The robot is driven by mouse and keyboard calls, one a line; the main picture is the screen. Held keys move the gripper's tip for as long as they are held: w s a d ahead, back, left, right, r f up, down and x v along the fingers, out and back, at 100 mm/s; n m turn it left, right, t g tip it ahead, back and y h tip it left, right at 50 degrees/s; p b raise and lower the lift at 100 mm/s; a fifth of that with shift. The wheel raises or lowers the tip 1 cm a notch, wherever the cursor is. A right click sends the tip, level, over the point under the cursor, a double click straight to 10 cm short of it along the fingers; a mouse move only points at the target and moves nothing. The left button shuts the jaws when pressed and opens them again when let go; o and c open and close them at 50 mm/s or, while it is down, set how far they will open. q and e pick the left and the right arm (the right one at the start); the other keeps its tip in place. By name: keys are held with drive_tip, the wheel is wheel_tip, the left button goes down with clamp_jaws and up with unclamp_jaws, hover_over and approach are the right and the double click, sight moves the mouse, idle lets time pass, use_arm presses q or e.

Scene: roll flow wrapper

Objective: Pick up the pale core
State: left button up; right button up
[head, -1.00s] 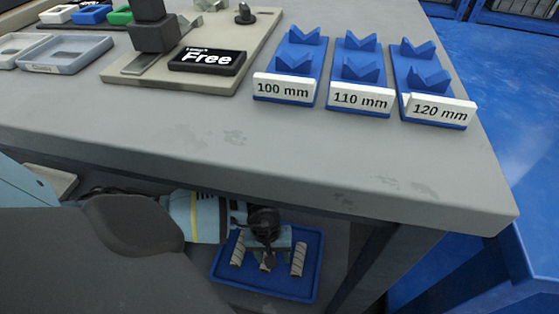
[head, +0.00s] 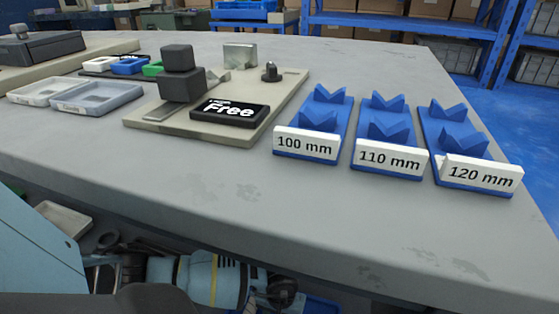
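The pale core is not visible now. A sliver of the blue tray (head: 322,305) shows at the bottom edge, below the tabletop, and its contents are out of frame. My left arm reaches in from the left under the table edge. The dark end of my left gripper (head: 284,291) is at the bottom edge beside the tray sliver. Its fingertips are cut off, so I cannot tell whether it is open or holds anything. My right gripper is not in view.
Blue V-block stands labelled 100 mm (head: 306,146), 110 mm (head: 389,160) and 120 mm (head: 478,176) stand on the grey table (head: 230,205). A fixture with a "Free" display (head: 230,110) is left of them, with shallow trays (head: 95,98) further left. The table's front is clear.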

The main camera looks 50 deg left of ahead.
use_arm(q)
drive_tip(key=f+b, duration=0.2)
drive_tip(key=f, duration=0.2)
drive_tip(key=shift+s, duration=0.2)
drive_tip(key=shift+a+f, duration=0.1)
drive_tip(key=shift+f, duration=0.15)
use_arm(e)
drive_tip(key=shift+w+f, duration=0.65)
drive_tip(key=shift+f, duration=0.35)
use_arm(q)
drive_tip(key=shift+c, duration=0.5)
drive_tip(key=shift+c, duration=1.2)
drive_tip(key=c, duration=0.7)
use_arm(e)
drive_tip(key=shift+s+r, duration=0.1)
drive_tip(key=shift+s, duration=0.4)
